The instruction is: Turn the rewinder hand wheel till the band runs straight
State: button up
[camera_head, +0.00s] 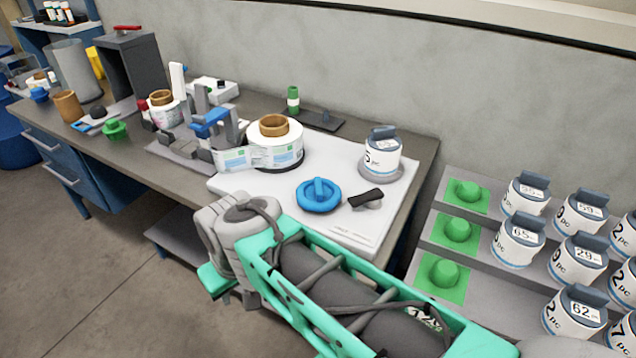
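The reel of labels (276,145), white with a brown core, sits on the rewinder's white top plate (240,187). A printed band (236,159) runs from its left side to the blue and grey labeller head (210,125). Whether the band runs straight is too small to tell. A blue round wheel with a raised grip bar (318,196) lies flat in front of the reel; it looks like the hand wheel. A black handle (367,200) is just right of it. My grey and teal arm reaches in from the lower right, its joint in front of the plate. My gripper does not show.
A white tub (382,155) stands on a grey disc at the plate's right. A stepped rack (500,280) with green knobs and several labelled tubs stands at the right. The bench's left side holds a dark box (130,65) and small items. Floor is clear at lower left.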

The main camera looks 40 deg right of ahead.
aim_at(318, 193)
jog(key=z, duration=0.55)
jog(key=k, duration=1.3)
jog(key=u, duration=0.05)
jog(key=i, duration=0.6)
jog(key=u, duration=0.55)
jog(key=i, duration=1.25)
jog(key=z, duration=0.65)
